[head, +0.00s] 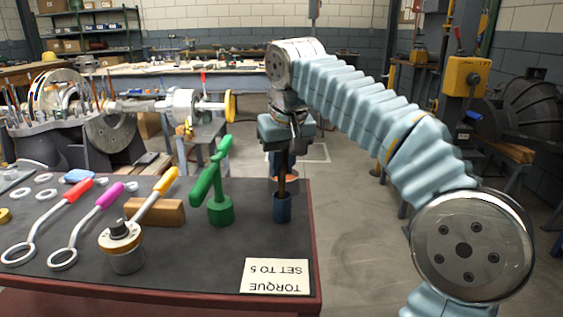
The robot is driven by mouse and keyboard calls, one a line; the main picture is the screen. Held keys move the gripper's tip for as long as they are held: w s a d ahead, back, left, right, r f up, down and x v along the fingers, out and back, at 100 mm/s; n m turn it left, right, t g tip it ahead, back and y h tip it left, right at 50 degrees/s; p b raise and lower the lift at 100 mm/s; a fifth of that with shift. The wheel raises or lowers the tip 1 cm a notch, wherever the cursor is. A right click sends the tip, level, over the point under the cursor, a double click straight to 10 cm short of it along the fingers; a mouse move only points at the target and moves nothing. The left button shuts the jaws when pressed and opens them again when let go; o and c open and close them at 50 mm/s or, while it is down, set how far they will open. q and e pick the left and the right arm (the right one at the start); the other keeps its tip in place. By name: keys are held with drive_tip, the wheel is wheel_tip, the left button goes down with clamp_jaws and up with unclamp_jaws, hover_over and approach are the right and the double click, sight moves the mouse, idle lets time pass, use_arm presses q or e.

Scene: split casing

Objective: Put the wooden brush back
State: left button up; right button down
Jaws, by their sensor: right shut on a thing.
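My right gripper (283,152) is above the right part of the table, pointing down. It is shut on a slim brown upright shaft, which looks like the wooden brush (282,184). The brush's lower end meets the mouth of a small dark blue cup (282,209) standing near the table's right edge. I cannot tell how deep the end sits in the cup. The brush's upper part is hidden by the gripper. My left gripper is out of view.
On the dark table (200,262), a green stand (219,210) is left of the cup. A wooden block (166,212), a metal jar (126,258) and ring-ended tools with coloured handles (106,196) lie further left. A torque card (276,276) lies in front.

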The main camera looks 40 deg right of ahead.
drive_tip(key=c, duration=1.1)
unclamp_jaws()
drive_tip(key=shift+o, duration=0.2)
drive_tip(key=v, duration=0.7)
drive_tip(key=shift+r, duration=0.25)
drive_tip(key=shift+s+a, duration=0.1)
drive_tip(key=shift+s, duration=0.05)
